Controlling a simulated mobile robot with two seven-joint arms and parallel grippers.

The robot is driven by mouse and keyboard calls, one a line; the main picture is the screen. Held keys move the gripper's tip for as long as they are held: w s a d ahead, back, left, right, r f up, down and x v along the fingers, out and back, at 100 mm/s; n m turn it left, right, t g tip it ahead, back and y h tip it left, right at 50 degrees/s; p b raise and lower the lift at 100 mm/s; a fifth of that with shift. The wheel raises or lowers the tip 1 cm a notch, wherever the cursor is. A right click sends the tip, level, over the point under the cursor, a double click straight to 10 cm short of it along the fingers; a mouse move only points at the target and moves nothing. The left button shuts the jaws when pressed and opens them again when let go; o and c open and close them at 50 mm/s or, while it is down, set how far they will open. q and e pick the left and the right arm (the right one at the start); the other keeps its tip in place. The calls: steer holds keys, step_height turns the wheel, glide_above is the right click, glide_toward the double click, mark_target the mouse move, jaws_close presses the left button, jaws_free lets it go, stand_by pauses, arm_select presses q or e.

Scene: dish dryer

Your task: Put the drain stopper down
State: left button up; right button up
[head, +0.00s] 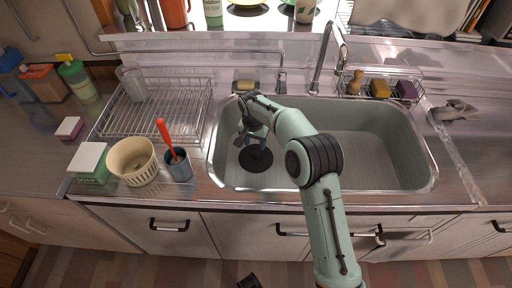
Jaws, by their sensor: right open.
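The drain stopper (256,159) is a dark round disc low in the left part of the steel sink (375,150). My right gripper (248,140) reaches down into the sink just above the stopper, its fingers apart. The arm and gripper hide part of the disc's upper edge, and I cannot tell whether a finger touches it. I cannot tell whether the disc lies flat on the sink floor. My left gripper is not clearly seen; only a small dark part shows at the bottom edge.
A wire dish rack (155,112) stands left of the sink. The faucet (321,55) rises behind the sink. The sink's right side is empty.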

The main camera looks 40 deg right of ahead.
steer(key=r, duration=0.4)
steer(key=r+p, duration=0.1)
steer(key=shift+s+a+r, duration=0.2)
steer(key=shift+a+r, duration=0.1)
steer(key=shift+r, duration=0.1)
steer(key=shift+r, duration=0.1)
